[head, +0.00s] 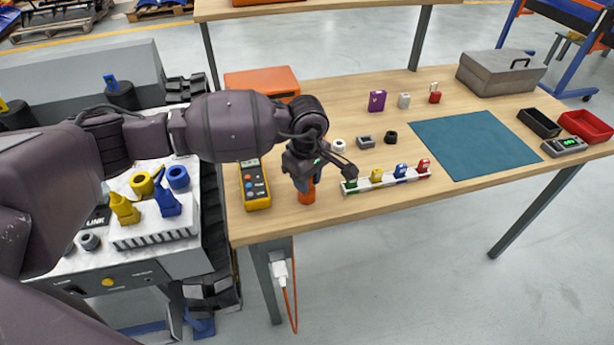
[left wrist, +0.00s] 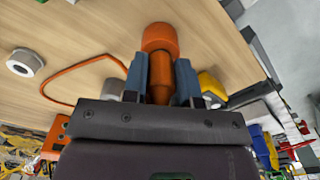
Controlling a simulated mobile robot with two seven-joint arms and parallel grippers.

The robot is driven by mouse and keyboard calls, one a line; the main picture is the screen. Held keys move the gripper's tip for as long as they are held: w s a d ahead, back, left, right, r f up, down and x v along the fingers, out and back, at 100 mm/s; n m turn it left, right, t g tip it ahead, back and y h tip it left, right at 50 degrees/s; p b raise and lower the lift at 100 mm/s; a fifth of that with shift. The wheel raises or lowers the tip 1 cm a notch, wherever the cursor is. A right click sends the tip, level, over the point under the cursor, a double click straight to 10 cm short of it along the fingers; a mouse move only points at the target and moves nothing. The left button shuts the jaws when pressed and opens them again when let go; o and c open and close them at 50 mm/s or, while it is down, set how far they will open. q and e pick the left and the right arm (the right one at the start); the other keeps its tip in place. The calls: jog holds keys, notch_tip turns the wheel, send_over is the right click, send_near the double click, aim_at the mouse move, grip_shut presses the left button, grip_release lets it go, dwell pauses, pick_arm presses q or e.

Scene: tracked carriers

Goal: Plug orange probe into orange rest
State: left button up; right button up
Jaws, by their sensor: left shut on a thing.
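My left gripper (head: 305,178) is shut on the orange probe (head: 307,192), above the near left part of the workbench. In the left wrist view the probe (left wrist: 160,42) stands out between the two blue-grey fingers of my left gripper (left wrist: 160,78), its thick round end away from the palm. In the head view the gripper hides most of it. I cannot make out the orange rest for certain in either view. A yellow multimeter (head: 255,186) lies just left of the gripper. My right gripper is not in view.
A white rack (head: 385,181) with coloured plugs lies right of the gripper. A white ring (head: 338,146) and a grey block (head: 366,142) lie behind it. An orange case (head: 262,84) stands at the back left. The teal mat (head: 475,145) is bare.

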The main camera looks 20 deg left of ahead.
pick_arm(q)
jog(key=shift+f, duration=0.2)
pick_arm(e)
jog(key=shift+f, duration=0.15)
pick_arm(q)
jog(key=o, duration=1)
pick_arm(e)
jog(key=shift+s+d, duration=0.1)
pick_arm(q)
notch_tip(320, 180, up, 4)
jog(key=shift+w+r, duration=0.1)
notch_tip(320, 180, up, 5)
jog(key=shift+r+p, duration=0.2)
jog(key=shift+p, duration=0.25)
jog(key=shift+r, duration=0.6)
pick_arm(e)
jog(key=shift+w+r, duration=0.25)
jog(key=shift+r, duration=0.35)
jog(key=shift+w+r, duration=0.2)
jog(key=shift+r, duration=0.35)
